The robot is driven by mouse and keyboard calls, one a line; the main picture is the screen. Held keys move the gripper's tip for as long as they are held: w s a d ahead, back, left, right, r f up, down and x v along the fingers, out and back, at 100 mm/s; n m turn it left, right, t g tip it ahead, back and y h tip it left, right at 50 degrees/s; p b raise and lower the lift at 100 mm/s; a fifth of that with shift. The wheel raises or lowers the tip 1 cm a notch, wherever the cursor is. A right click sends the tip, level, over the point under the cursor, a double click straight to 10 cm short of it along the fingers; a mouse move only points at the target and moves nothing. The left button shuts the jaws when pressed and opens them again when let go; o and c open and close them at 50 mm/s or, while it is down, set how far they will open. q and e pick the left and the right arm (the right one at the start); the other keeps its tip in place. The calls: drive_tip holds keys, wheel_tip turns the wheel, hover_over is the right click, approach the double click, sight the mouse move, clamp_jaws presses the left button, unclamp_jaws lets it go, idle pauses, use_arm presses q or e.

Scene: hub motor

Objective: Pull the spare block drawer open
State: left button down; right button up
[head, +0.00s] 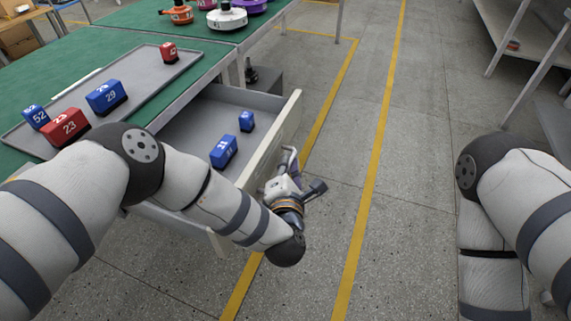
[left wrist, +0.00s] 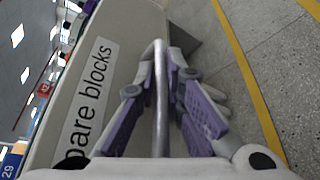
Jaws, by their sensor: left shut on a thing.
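The spare block drawer (head: 285,130) stands well out from under the green table in the head view, with two blue blocks (head: 224,151) inside. Its front (left wrist: 120,50) fills the upper left of the left wrist view, with a label (left wrist: 90,95) reading "...pare blocks". My left gripper (left wrist: 160,95) is shut on the metal bar handle (left wrist: 161,80), its purple-padded fingers on either side of it. In the head view the left gripper (head: 287,170) is at the outer face of the drawer front. My right gripper is out of view; only the right arm shows.
A grey tray (head: 140,85) with red and blue blocks lies on the green table (head: 120,38). Orange, white and purple hub motors (head: 227,17) stand on the far table. The floor right of the drawer is clear, with yellow lines. A shelf (head: 500,35) stands at far right.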

use_arm(q)
drive_tip(key=c, duration=1.7)
unclamp_jaws()
drive_tip(key=v, duration=1.2)
drive_tip(key=s+a+f+m+g+h+p, duration=0.1)
drive_tip(key=s+a+f+m+g, duration=0.4)
drive_tip(key=s+m, duration=0.35)
drive_tip(key=s+a+f+m+g+h+p, duration=0.1)
drive_tip(key=s+a+f+m+g+h, duration=0.15)
drive_tip(key=s+f+m+g, duration=0.4)
drive_tip(key=s+a+m+g+y, duration=0.1)
drive_tip(key=s+a+m+g, duration=0.1)
drive_tip(key=s, duration=0.5)
drive_tip(key=s+a+r+m+g+y+p, duration=0.1)
drive_tip(key=s+a+m+g, duration=0.1)
drive_tip(key=s+a+m, duration=0.2)
drive_tip(key=s+a+r+m+g+y, duration=0.1)
drive_tip(key=s+a+m+g, duration=0.1)
drive_tip(key=s+a, duration=0.6)
drive_tip(key=shift+s+a+m+g+y, duration=0.15)
drive_tip(key=shift+s+m+g, duration=0.1)
drive_tip(key=shift+s, duration=0.45)
drive_tip(key=shift+s+a+m+g+y, duration=0.1)
drive_tip(key=shift+s+m, duration=0.15)
drive_tip(key=shift+s, duration=0.45)
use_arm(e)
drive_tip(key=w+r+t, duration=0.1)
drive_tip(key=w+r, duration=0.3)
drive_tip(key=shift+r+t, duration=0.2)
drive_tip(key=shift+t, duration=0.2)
